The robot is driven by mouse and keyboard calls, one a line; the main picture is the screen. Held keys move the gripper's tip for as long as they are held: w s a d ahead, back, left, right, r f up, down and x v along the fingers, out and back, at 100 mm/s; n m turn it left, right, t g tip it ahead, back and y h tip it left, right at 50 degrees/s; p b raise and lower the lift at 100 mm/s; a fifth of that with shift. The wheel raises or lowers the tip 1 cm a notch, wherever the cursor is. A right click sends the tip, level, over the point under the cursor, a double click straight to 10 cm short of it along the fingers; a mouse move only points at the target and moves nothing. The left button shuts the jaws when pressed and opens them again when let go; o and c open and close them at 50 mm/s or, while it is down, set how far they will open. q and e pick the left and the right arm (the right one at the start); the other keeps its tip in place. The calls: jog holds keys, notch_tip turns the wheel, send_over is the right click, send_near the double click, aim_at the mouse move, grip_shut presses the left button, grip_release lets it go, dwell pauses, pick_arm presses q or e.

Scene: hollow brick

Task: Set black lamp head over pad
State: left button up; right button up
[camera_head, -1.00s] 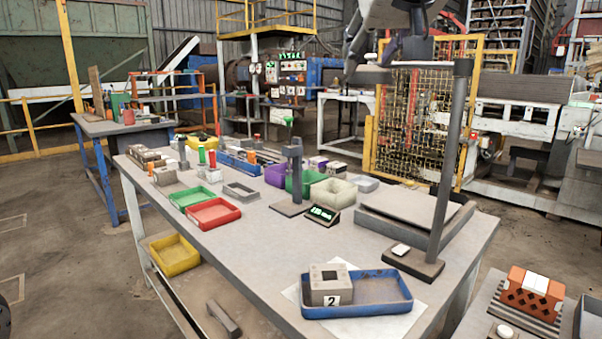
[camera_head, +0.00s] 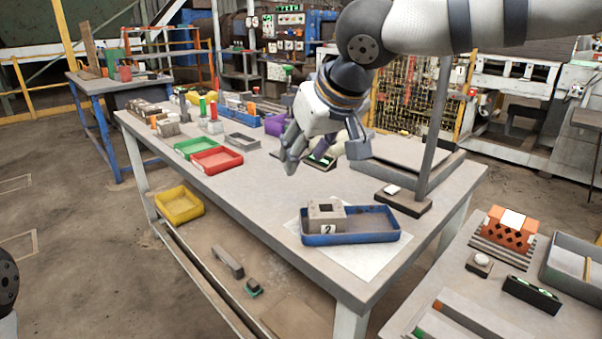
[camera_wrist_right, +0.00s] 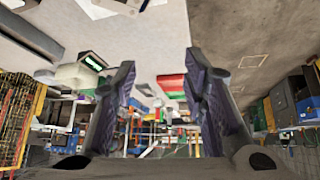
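A dark lamp post (camera_head: 435,130) stands upright on a black base (camera_head: 404,202) at the right of the table. Its top is hidden behind my right arm, and I cannot see the black lamp head. A flat grey slab (camera_head: 392,150), which looks like the pad, lies behind the post, partly covered by my gripper and the post. My right gripper (camera_head: 323,156) hangs above the table, left of the post and apart from it. In the wrist view its fingers (camera_wrist_right: 160,62) are spread with nothing between them. My left gripper is out of view.
A blue tray (camera_head: 378,237) with a hollow grey block (camera_head: 326,214) sits at the front edge. Red (camera_head: 217,160) and green (camera_head: 193,148) trays lie left. A small display (camera_head: 320,162) is by my gripper. Another bench (camera_head: 440,290) stands front right.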

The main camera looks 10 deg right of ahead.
jog(key=shift+s+a+f+g+y, duration=0.1)
jog(key=shift+s+a+f+g, duration=0.1)
jog(key=shift+f, duration=0.3)
jog(key=shift+s+a+f+g+y, duration=0.1)
jog(key=shift+s+a+f, duration=0.1)
jog(key=shift+f, duration=0.25)
jog(key=shift+s+a+f+g+y, duration=0.1)
jog(key=shift+s+f, duration=0.1)
jog(key=shift+f, duration=0.3)
